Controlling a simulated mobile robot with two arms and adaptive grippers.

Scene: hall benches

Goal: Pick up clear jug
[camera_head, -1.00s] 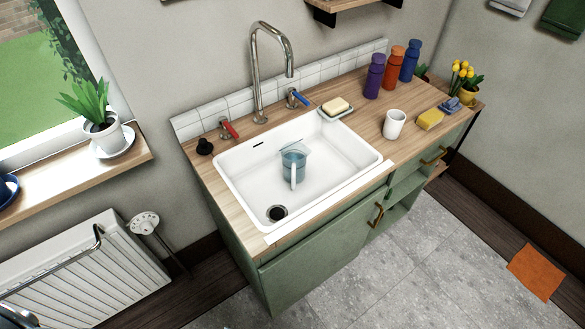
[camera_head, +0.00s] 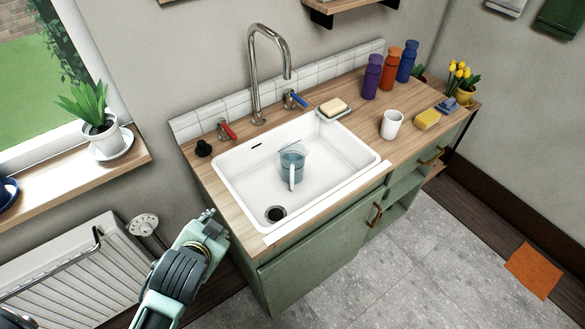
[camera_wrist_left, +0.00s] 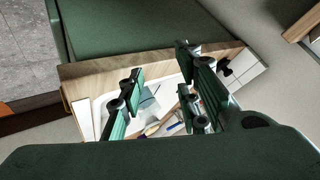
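The clear jug (camera_head: 291,166) stands upright in the white sink (camera_head: 330,183), near its middle, with its handle facing the front. It looks bluish and see-through. My left gripper (camera_head: 213,222) is at the front left corner of the counter, apart from the jug. In the left wrist view its two fingers (camera_wrist_left: 158,100) are spread wide with nothing held between them. The jug (camera_wrist_left: 147,104) shows beyond them in the sink, partly covered by a finger. My right gripper is not in view.
A tall curved tap (camera_head: 257,75) stands behind the sink, with a red handle (camera_head: 227,131) and a blue handle (camera_head: 294,99). A soap dish (camera_head: 335,109), white cup (camera_head: 391,125) and bottles (camera_head: 372,77) stand to the right. A radiator (camera_head: 80,265) is at lower left.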

